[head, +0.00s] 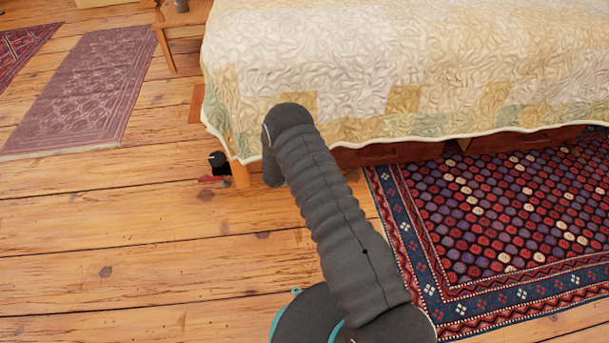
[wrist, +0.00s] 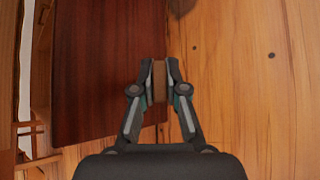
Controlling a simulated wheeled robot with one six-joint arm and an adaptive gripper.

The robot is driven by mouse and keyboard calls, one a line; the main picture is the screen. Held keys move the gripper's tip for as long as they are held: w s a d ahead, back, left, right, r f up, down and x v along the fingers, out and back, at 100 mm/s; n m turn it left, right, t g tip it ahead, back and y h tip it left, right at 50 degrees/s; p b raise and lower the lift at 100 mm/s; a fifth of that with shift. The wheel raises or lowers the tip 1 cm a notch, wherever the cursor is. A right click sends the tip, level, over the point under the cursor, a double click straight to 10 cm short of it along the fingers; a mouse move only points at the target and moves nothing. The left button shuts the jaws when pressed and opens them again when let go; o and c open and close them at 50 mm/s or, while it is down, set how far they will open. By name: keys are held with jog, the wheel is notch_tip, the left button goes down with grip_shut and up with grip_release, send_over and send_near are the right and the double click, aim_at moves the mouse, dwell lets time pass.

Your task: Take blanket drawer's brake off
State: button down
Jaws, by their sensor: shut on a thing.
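The blanket drawer is a dark reddish-brown wooden piece (head: 385,153) low under the bed in the head view. In the wrist view a dark red wooden panel (wrist: 95,75), which looks like part of it, fills the left. My gripper (wrist: 159,80) is shut on a small upright brown piece (wrist: 159,82) at the panel's right edge, which looks like the brake. Both fingertips press its sides. Its lower end and how it joins the drawer are hidden. In the head view my arm hides the gripper.
The bed with a patchwork quilt (head: 330,60) overhangs the drawer. A patterned rug (head: 500,220) lies at the right, a faded rug (head: 85,85) at the left. A small dark object (head: 217,160) is by the bed leg (head: 239,174). Bare plank floor (head: 130,240) is clear at the left.

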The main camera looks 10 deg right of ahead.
jog(key=shift+w, duration=0.1)
dwell(0.4)
jog(key=c, duration=1.2)
grip_release()
jog(key=v, duration=1.2)
